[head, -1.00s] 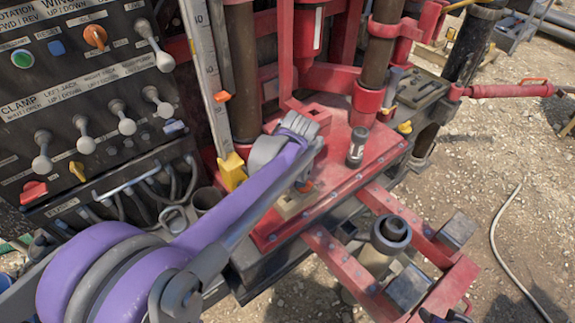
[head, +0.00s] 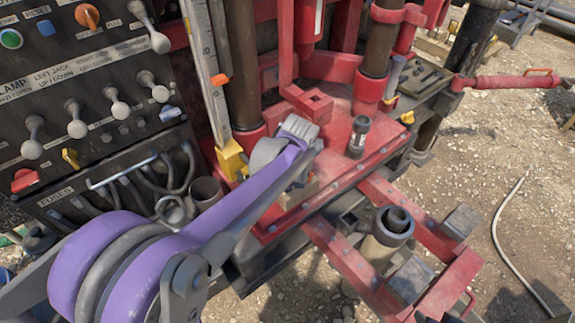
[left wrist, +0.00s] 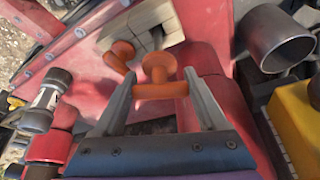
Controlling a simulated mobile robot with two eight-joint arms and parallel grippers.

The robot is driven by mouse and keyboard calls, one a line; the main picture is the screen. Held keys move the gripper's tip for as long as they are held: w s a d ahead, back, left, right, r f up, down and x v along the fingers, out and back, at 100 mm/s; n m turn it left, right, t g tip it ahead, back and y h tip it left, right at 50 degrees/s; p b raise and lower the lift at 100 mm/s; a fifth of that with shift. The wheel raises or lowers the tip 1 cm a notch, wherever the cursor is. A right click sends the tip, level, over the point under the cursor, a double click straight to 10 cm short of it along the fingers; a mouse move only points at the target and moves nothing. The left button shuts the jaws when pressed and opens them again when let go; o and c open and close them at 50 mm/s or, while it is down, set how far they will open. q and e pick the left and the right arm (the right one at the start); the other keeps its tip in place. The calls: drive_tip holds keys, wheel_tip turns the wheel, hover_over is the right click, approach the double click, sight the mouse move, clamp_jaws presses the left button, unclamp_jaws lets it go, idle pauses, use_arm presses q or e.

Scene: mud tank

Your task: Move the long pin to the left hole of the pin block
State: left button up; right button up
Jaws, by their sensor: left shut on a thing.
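My left gripper (left wrist: 158,98) is shut on an orange pin (left wrist: 160,68), whose flanged head shows between the two fingers in the left wrist view. A second orange pin (left wrist: 118,54) is just left of it, near the light wooden pin block (left wrist: 142,22). The held pin's lower end and the block's holes are hidden, and I cannot tell which pin is longer. In the head view, the pin block (head: 302,190) sits on the red deck, mostly behind my purple left arm, which hides the fingertips. My right gripper is not in view.
A black-and-grey cylinder (head: 358,138) stands on the red deck (head: 335,165), right of my left arm. An open pipe end (head: 207,190) and a yellow ruler foot (head: 231,160) are close on the left. The lever panel (head: 85,90) is farther left.

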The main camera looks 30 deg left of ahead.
use_arm(q)
drive_tip(key=shift+f+b, duration=0.95)
drive_tip(key=shift+f, duration=0.8)
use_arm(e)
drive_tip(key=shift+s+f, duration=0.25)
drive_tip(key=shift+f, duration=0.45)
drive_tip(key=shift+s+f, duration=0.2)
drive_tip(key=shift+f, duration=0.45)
use_arm(q)
drive_tip(key=shift+f+b, duration=0.35)
drive_tip(key=shift+f, duration=0.2)
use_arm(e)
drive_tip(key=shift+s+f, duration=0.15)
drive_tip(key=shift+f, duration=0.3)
use_arm(q)
drive_tip(key=o, duration=1.4)
drive_tip(key=v, duration=1)
drive_tip(key=shift+s+d+r+p, duration=0.1)
drive_tip(key=shift+r+p, duration=0.3)
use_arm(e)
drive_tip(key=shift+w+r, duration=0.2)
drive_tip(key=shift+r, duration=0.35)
